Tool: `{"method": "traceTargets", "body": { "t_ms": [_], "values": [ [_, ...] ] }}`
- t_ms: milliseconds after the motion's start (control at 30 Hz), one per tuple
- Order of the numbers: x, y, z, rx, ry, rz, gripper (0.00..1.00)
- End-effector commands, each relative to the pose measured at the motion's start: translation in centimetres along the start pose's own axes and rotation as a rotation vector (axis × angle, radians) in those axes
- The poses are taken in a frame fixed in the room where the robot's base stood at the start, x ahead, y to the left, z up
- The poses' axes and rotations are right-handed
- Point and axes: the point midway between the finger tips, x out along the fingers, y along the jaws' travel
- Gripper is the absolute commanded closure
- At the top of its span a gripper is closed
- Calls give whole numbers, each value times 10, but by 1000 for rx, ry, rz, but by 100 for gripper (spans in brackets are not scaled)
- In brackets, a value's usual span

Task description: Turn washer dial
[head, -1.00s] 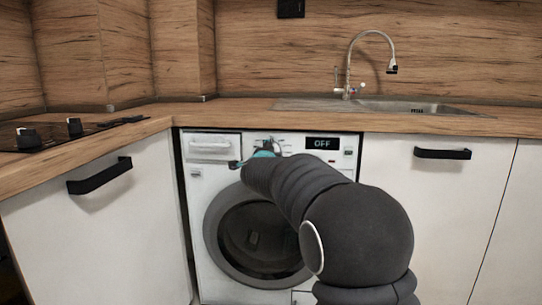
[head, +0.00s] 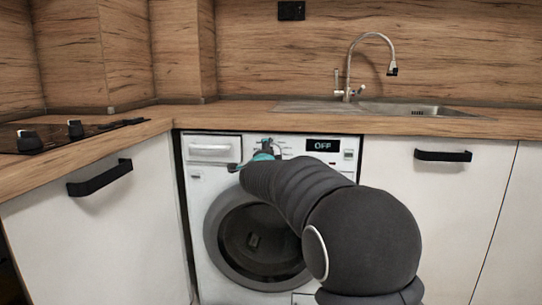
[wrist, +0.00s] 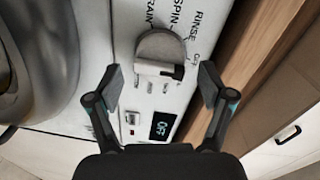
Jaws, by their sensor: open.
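The white washer (head: 196,210) stands under the worktop, with its round door shut and its display (head: 322,145) reading OFF. In the wrist view the display (wrist: 163,126) also reads OFF. The grey round dial (wrist: 161,46) with its raised grip bar (wrist: 152,69) sits on the panel, among printed words such as SPIN and RINSE. My gripper (wrist: 160,84) is open, its fingers spread either side of the grip bar with visible gaps. In the head view my gripper (head: 263,150) is at the panel's upper middle, and my arm hides the dial.
The wooden worktop (head: 240,114) runs just above the washer panel. The detergent drawer (head: 210,149) is left of my gripper. Cabinet handles (head: 100,178) and (head: 443,156) jut out on both sides. A hob and a sink are on the worktop.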

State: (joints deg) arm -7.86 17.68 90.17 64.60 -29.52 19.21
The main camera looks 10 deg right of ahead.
Motion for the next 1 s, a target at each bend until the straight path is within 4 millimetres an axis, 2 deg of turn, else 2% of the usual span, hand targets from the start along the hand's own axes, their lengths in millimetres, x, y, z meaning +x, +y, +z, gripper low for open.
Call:
{"method": "traceTargets", "body": {
  "t_ms": [300, 500, 700, 1000],
  "values": [
    [-61, -2, 0, 1, -2, -3, 19],
    [-93, -2, 1, 2, -2, -3, 19],
    [-108, -1, 0, 1, -1, -2, 19],
    [-110, -1, 0, 1, 0, -3, 19]
  ]
}}
